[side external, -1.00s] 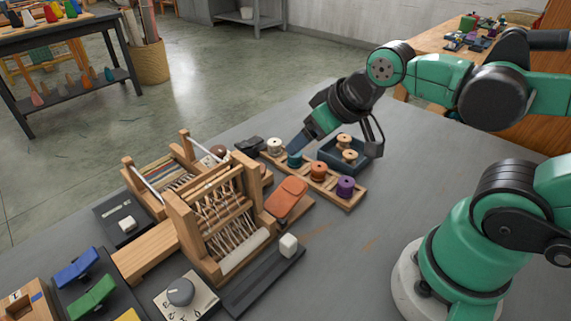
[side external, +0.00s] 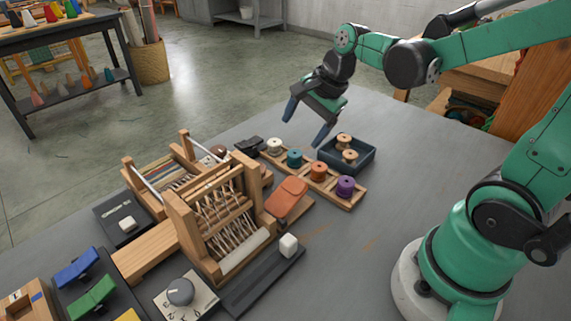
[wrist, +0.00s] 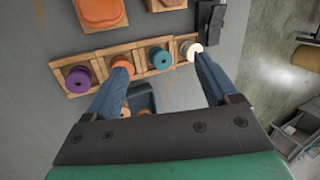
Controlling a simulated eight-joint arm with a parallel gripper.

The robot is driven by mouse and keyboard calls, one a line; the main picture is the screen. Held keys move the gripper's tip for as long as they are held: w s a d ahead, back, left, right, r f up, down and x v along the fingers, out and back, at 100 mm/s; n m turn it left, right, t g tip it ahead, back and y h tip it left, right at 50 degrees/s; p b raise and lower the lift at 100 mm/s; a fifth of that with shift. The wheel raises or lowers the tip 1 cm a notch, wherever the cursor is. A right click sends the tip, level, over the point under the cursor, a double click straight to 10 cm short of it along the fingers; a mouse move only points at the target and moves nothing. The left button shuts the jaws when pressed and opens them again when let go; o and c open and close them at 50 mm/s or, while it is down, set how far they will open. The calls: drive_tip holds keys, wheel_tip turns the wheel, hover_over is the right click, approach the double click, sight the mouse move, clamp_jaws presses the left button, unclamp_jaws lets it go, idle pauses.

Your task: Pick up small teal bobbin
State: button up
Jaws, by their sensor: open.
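The small teal bobbin (side external: 294,158) sits in a wooden rack (side external: 329,189) on the grey table. A white bobbin (side external: 274,146) is on one side of it and an orange bobbin (side external: 318,171) on the other. A purple bobbin (side external: 346,186) is at the rack's near end. My gripper (side external: 304,125) is open and empty, above and apart from the rack. In the wrist view the teal bobbin (wrist: 160,58) appears between the two blue fingers of my gripper (wrist: 160,65), beyond their tips. The left finger partly covers the orange bobbin, and the right finger is close to the white one.
A dark tray (side external: 362,166) with two wooden-topped spools (side external: 349,156) stands right behind the rack. A wooden loom (side external: 215,210) and an orange pad (side external: 286,198) are on the left of the rack. The table is clear to the right.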

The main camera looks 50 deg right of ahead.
sight(295, 153)
drive_tip(key=d+f+m, duration=0.1)
drive_tip(key=m, duration=0.2)
drive_tip(key=w+d+f+m+y, duration=0.1)
drive_tip(key=m, duration=0.2)
drive_tip(key=w+d+f+m, duration=0.1)
drive_tip(key=m, duration=0.2)
drive_tip(key=shift+w+d+f+g, duration=0.1)
drive_tip(key=shift+d+f+g, duration=0.2)
drive_tip(key=shift+g, duration=0.1)
drive_tip(key=shift+w+d+f+m+y, duration=0.15)
drive_tip(key=shift+d+f+m+y, duration=0.25)
drive_tip(key=shift+m, duration=0.5)
drive_tip(key=shift+x, duration=2.8)
drive_tip(key=shift+a, duration=0.1)
clamp_jaws()
drive_tip(key=shift+r, duration=0.1)
wheel_tip(295, 153, up, 25)
